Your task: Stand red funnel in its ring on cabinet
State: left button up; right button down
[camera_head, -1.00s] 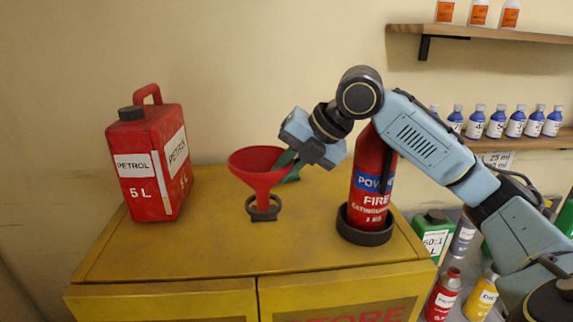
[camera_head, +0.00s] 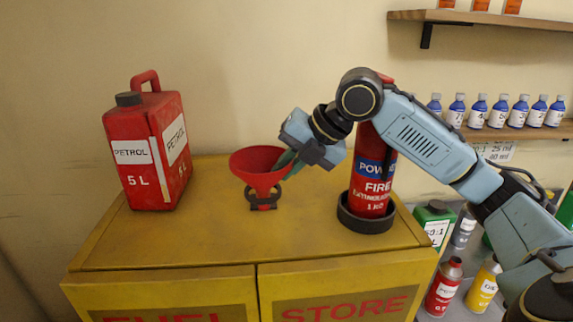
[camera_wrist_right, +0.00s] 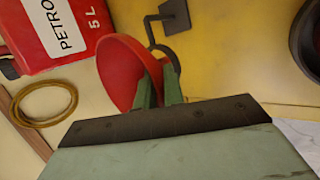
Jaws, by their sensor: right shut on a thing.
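The red funnel (camera_head: 258,163) is upright over the cabinet top, with its wide mouth up. My right gripper (camera_head: 291,163) is shut on the funnel's right side, and its green fingers also show against the funnel in the right wrist view (camera_wrist_right: 160,88). The dark ring (camera_head: 250,197) stands on the yellow cabinet (camera_head: 150,250). The funnel's spout overlaps the ring in the head view; I cannot tell for sure whether it is inside it. The right wrist view shows part of the ring (camera_wrist_right: 149,30) just past the funnel (camera_wrist_right: 122,72). My left gripper is out of view.
A red petrol can (camera_head: 150,152) stands at the left of the cabinet top. A fire extinguisher (camera_head: 372,185) stands in a dark round holder (camera_head: 366,218) close to the right of my gripper. Shelves with bottles (camera_head: 478,112) are at the right. The cabinet's front top is clear.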

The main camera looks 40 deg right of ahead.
jog(key=shift+f+b, duration=0.45)
jog(key=shift+f, duration=0.45)
jog(key=c, duration=1.4)
grip_release()
jog(key=shift+c, duration=0.2)
notch_tip(320, 180, up, 3)
jog(key=p, duration=0.3)
jog(key=shift+f, duration=0.15)
jog(key=shift+r+p, duration=0.75)
jog(key=shift+r, duration=2.45)
